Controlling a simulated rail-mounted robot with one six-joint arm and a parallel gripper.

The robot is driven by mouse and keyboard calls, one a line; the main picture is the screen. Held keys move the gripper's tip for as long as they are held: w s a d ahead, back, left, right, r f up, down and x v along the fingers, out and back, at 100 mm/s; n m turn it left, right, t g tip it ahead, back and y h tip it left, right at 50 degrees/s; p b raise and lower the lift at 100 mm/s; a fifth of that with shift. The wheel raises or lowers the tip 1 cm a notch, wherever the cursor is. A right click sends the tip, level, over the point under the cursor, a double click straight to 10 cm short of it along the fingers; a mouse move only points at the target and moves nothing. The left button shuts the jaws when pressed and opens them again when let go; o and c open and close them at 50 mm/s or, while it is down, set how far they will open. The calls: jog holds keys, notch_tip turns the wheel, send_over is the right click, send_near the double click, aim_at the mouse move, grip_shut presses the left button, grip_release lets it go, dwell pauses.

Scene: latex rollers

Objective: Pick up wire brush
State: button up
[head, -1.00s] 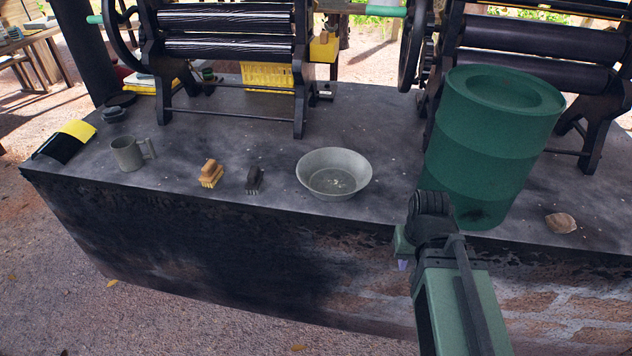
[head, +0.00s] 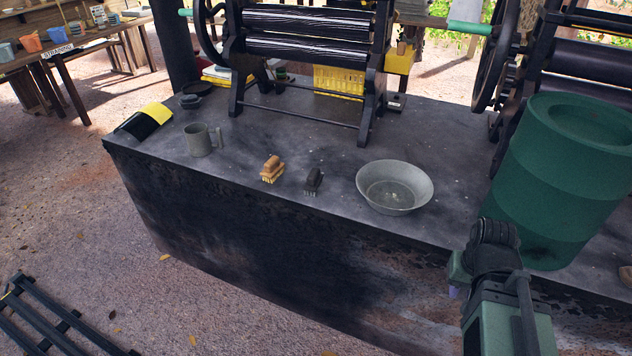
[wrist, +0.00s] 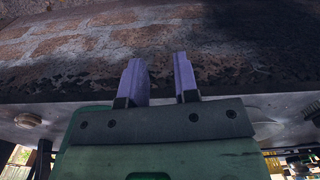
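Two small brushes lie side by side on the dark table in the head view. One is a dark brush (head: 313,181) with dark bristles; the other is a tan brush (head: 271,168) with yellowish bristles. I cannot tell for certain which is the wire brush; the dark one looks more like it. My gripper's purple fingertip (head: 453,291) barely shows at the lower right, in front of the table and well right of both brushes. In the wrist view my gripper (wrist: 160,76) has its two purple fingers apart, with nothing between them.
A metal bowl (head: 394,187) sits right of the dark brush. A mug (head: 202,140) stands to the left. A green barrel (head: 548,181) stands behind my arm. Black roller presses (head: 306,58) stand behind. Bare tabletop (head: 235,168) lies around the brushes; ground in front is open.

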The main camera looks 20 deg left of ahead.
jog(key=shift+o, duration=0.2)
jog(key=o, duration=0.9)
jog(key=shift+r, duration=0.1)
